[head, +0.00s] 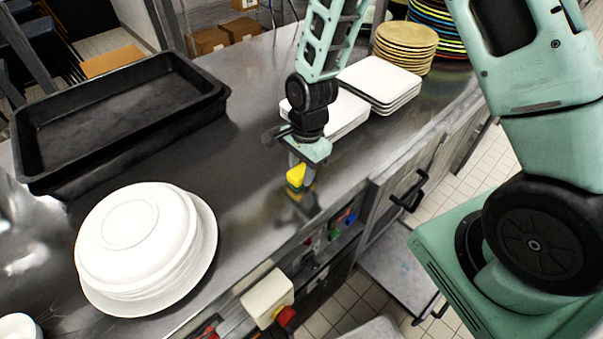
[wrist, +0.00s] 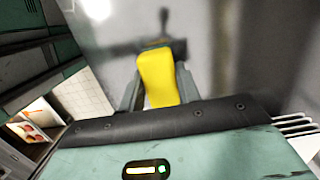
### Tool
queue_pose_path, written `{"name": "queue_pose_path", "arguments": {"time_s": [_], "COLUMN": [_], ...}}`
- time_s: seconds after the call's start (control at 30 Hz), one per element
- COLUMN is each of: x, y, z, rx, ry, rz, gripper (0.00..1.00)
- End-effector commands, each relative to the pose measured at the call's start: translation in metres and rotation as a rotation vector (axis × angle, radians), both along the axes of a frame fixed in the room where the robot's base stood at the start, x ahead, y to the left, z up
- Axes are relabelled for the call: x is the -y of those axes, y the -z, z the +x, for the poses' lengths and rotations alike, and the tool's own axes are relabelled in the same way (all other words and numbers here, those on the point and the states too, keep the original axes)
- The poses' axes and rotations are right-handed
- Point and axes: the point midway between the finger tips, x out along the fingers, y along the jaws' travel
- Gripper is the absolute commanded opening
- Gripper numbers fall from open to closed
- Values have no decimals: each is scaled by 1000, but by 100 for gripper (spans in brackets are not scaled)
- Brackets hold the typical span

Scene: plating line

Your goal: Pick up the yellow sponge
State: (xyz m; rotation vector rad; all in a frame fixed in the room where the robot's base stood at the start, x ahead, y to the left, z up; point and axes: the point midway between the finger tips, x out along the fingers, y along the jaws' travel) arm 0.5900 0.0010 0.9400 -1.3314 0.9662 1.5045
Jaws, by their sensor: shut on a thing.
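The yellow sponge (head: 297,175) is between the fingers of my gripper (head: 300,178), over the steel counter near its front edge. In the wrist view the sponge (wrist: 158,78) fills the space between the two fingers of my gripper (wrist: 157,88), which are shut on it. A dark reflection of the gripper shows on the counter below, and the sponge looks a little above the surface. The exact gap is hard to tell.
The steel counter (head: 255,215) is clear around the gripper. A stack of white plates and bowls (head: 140,235) stands at left, a black tray (head: 115,120) behind it. White square plates (head: 380,82) and yellow plates (head: 405,42) stand behind the gripper.

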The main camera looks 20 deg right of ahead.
Motion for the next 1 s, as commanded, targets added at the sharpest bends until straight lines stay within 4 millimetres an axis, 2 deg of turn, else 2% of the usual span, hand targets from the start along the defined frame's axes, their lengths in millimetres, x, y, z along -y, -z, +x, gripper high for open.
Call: {"name": "queue_pose_path", "arguments": {"time_s": [0.23, 0.37, 0.8, 1.0], "x": [0, 0, 0, 0], "y": [-4, -15, -86, -99], "z": [0, 1, 1, 0], "rx": [0, 3, 4, 1], "ry": [0, 0, 0, 0], "rz": [0, 0, -1, -2], "gripper": [8, 8, 8, 8]}}
